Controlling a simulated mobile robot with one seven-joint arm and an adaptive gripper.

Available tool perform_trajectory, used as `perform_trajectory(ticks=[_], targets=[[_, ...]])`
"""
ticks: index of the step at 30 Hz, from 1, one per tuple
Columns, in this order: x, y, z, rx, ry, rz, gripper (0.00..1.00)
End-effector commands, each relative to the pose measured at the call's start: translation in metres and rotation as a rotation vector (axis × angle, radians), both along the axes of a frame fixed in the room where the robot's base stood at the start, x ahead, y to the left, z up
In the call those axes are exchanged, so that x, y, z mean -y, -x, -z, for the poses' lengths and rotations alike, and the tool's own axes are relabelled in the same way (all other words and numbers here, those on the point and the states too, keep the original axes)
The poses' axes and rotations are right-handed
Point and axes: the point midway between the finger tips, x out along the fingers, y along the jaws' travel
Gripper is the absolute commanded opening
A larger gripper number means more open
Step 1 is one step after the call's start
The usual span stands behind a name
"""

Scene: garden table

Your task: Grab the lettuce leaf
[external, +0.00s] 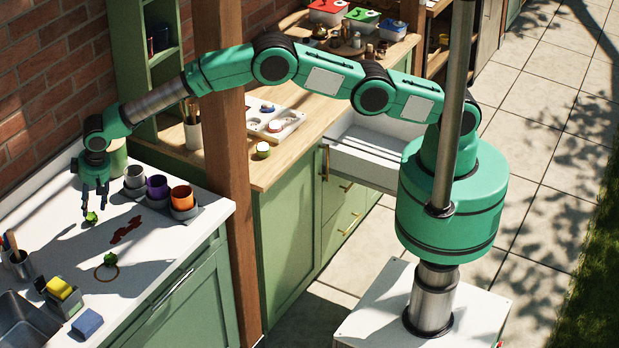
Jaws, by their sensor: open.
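A small bright green leafy piece (92,217), which looks like the lettuce leaf, lies on the white counter (170,262) at the left of the external view. My gripper (94,208) points down just above it, with the fingers apart. Whether the fingers touch the leaf is too small to tell. A second, darker green piece (111,258) lies nearer the front, at the edge of a thin brown ring (106,273).
Grey, purple (157,187) and orange (182,197) cups stand in a holder right of my gripper. A dark red patch (127,230) marks the counter. A sponge caddy (61,298), blue sponge (87,323) and sink (22,325) are at front left. A wooden post (228,190) stands right.

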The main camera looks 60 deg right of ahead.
Motion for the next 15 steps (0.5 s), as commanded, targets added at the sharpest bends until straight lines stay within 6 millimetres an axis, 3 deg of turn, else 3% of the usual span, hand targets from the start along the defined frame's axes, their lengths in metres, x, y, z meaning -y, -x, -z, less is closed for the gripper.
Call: perform_trajectory(ticks=[15], targets=[[0.0,-0.004,0.012,0.0,0.0,0.0,0.44]])
